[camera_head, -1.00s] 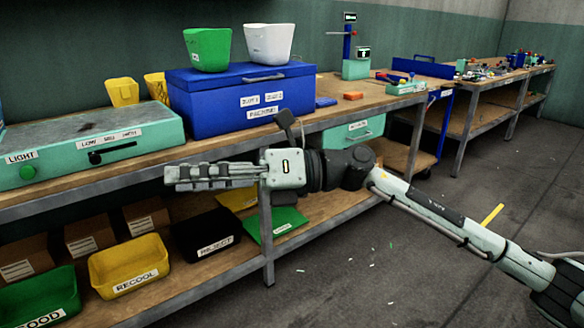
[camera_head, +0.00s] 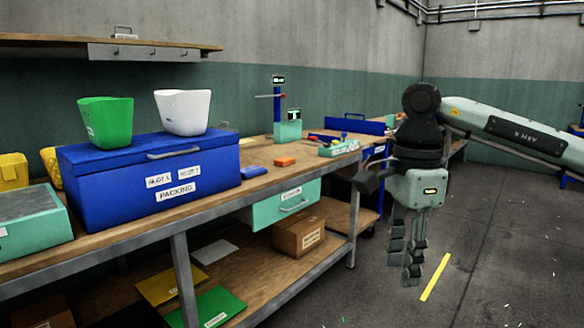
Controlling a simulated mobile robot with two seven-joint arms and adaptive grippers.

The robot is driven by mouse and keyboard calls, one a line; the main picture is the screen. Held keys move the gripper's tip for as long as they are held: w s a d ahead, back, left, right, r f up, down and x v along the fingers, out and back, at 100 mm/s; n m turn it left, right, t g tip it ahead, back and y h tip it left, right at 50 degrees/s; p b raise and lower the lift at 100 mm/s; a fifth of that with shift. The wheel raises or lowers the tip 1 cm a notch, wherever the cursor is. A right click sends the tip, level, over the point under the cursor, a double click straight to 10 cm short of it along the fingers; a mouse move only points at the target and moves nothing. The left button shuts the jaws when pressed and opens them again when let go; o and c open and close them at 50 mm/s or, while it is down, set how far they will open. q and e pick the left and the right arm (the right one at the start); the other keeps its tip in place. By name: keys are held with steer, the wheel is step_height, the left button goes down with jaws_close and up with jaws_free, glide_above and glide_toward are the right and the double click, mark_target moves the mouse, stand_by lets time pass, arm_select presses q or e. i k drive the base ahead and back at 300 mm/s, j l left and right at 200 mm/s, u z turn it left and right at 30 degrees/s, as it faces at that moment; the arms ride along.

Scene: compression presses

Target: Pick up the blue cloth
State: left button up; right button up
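A small flat blue piece (camera_head: 254,172) lies on the workbench (camera_head: 262,150), just right of the big blue box; it may be the blue cloth, but it is too small to tell its material. My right gripper (camera_head: 405,262) hangs fingers down at the right, in front of the bench and over the floor. It is well to the right of the blue piece and nothing shows held in it. Its fingers overlap from this angle, so their opening is unclear. My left gripper is out of view.
The blue packing box (camera_head: 120,195) carries a green bin (camera_head: 106,122) and a white bin (camera_head: 185,112). An orange block (camera_head: 285,161) lies near the blue piece. A teal drawer (camera_head: 287,203) hangs under the bench top.

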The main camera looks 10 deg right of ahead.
mark_target(254, 170)
steer(key=i+l, duration=0.2)
steer(key=i, duration=0.25)
steer(key=i+l+u, duration=0.1)
steer(key=i, duration=0.4)
steer(key=i+l, duration=0.3)
steer(key=i, duration=0.15)
steer(key=i+l+u, duration=0.2)
steer(key=i+u, duration=0.25)
steer(key=i+l+u, duration=0.25)
steer(key=u, duration=0.2)
steer(key=i+l+u, duration=0.25)
steer(key=l+u, duration=0.2)
